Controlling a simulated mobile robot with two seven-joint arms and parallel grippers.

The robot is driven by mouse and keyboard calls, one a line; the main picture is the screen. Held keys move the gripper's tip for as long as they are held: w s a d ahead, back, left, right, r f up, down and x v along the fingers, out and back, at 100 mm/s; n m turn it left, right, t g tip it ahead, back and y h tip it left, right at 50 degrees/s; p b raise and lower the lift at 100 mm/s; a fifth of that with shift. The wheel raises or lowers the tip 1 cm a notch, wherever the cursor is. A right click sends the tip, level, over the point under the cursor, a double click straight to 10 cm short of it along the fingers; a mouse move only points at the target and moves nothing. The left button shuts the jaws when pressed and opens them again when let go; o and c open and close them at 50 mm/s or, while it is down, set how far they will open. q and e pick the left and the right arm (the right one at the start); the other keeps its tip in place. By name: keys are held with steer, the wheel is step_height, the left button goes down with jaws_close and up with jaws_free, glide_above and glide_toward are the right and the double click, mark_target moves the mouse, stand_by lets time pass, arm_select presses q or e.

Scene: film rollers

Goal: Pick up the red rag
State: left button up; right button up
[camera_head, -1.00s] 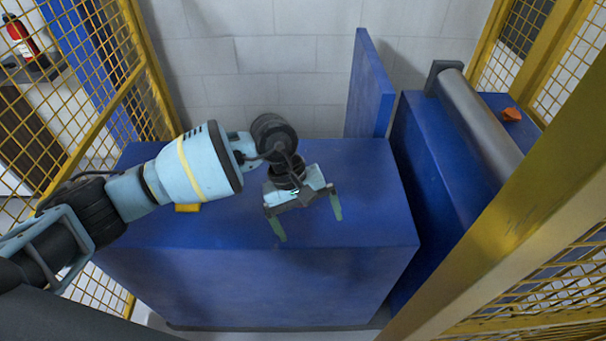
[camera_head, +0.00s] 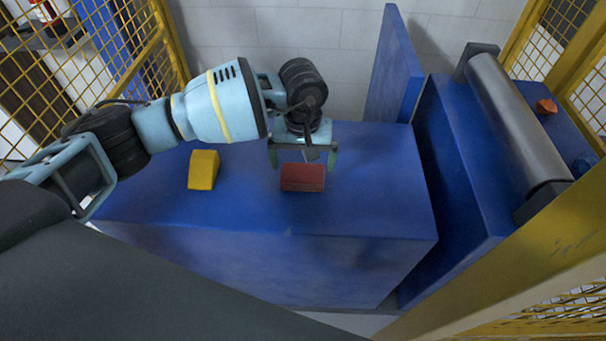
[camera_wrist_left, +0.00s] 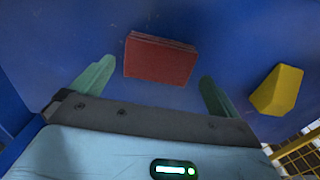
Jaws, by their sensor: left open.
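The red rag (camera_head: 303,178) is a small folded rectangular block lying on the blue box top. It also shows in the left wrist view (camera_wrist_left: 160,59), ahead of and between the two fingers. My left gripper (camera_head: 303,160) is open, with its green fingertips pointing down just behind the rag, one near each side. In the left wrist view the left gripper (camera_wrist_left: 155,85) holds nothing, and the rag's near edge lies about level with the fingertips. Whether the fingers touch the rag cannot be told. My right gripper is not in view.
A yellow block (camera_head: 203,170) lies on the blue surface (camera_head: 370,200) to the left of the rag. A blue upright panel (camera_head: 395,65) stands behind right. A grey roller (camera_head: 515,115) and an orange piece (camera_head: 546,106) are on the right. Yellow mesh fencing (camera_head: 95,60) flanks both sides.

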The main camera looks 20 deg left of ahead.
mark_target(302, 173)
arm_select(q)
step_height(302, 173, down, 5)
steer(key=shift+r, duration=0.1)
stand_by(0.3)
steer(key=c, duration=0.7)
steer(key=shift+w+r, duration=0.1)
steer(key=shift+r, duration=0.75)
steer(key=shift+s+d+r, duration=0.2)
steer(key=shift+s+r, duration=0.35)
steer(key=shift+r, duration=0.35)
steer(key=s+d, duration=0.2)
steer(key=s, duration=0.5)
steer(key=s+d+r, duration=0.1)
steer(key=s+d, duration=0.2)
steer(key=s, duration=0.4)
steer(key=shift+r+b, duration=0.2)
steer(key=shift+b, duration=0.1)
